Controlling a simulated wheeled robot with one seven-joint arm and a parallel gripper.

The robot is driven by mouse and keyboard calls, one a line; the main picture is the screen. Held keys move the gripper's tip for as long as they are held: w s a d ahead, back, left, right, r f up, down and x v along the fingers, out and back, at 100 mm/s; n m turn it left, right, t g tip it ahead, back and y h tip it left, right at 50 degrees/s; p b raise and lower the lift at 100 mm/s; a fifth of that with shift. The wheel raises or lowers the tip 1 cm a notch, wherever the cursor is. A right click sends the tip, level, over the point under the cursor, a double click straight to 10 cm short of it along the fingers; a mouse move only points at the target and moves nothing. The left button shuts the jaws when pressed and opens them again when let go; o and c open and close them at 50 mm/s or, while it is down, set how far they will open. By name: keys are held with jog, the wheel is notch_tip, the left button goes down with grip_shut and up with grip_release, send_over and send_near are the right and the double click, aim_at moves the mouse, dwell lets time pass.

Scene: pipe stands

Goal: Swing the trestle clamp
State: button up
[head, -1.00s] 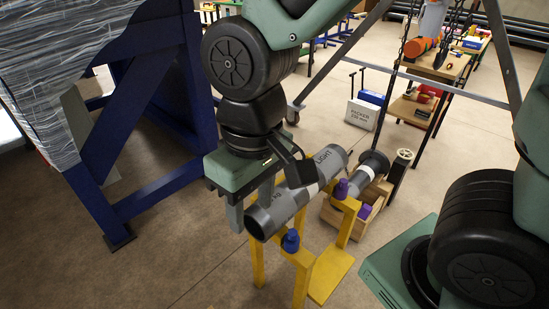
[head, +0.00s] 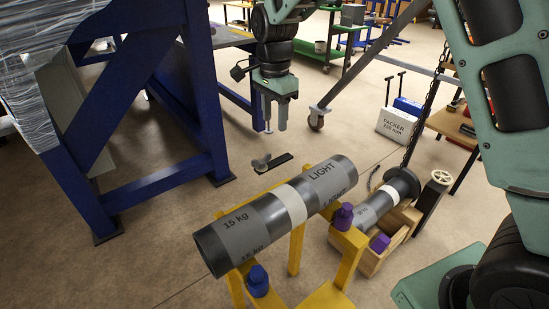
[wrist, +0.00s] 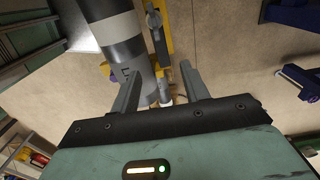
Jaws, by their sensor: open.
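A grey pipe (head: 250,230) with a white band, marked "15 kg" and "LIGHT", lies across a yellow trestle (head: 350,245). It fills the upper left of the wrist view (wrist: 120,45). Beyond the pipe, a dark flat bar with a grey knob (head: 261,163), which looks like the clamp, juts out to the side; its joint to the trestle is hidden. In the wrist view a dark bar (wrist: 156,38) shows beside yellow metal. My gripper (head: 275,127) is open and empty, pointing down above and beyond the knob. Its fingers (wrist: 160,82) are spread apart in the wrist view.
Blue (head: 258,280) and purple (head: 344,215) knobs sit on the trestle beside the pipe. A blue steel frame (head: 190,90) stands left. A wooden crate (head: 372,262) holding a flanged pipe stands right, near a hanging chain. The floor around my gripper is mostly clear.

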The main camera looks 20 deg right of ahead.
aim_at(274, 162)
notch_tip(274, 162, down, 12)
jog(key=shift+s+f+b, duration=0.1)
jog(key=shift+f+b, duration=0.15)
jog(key=shift+b, duration=0.4)
grip_shut()
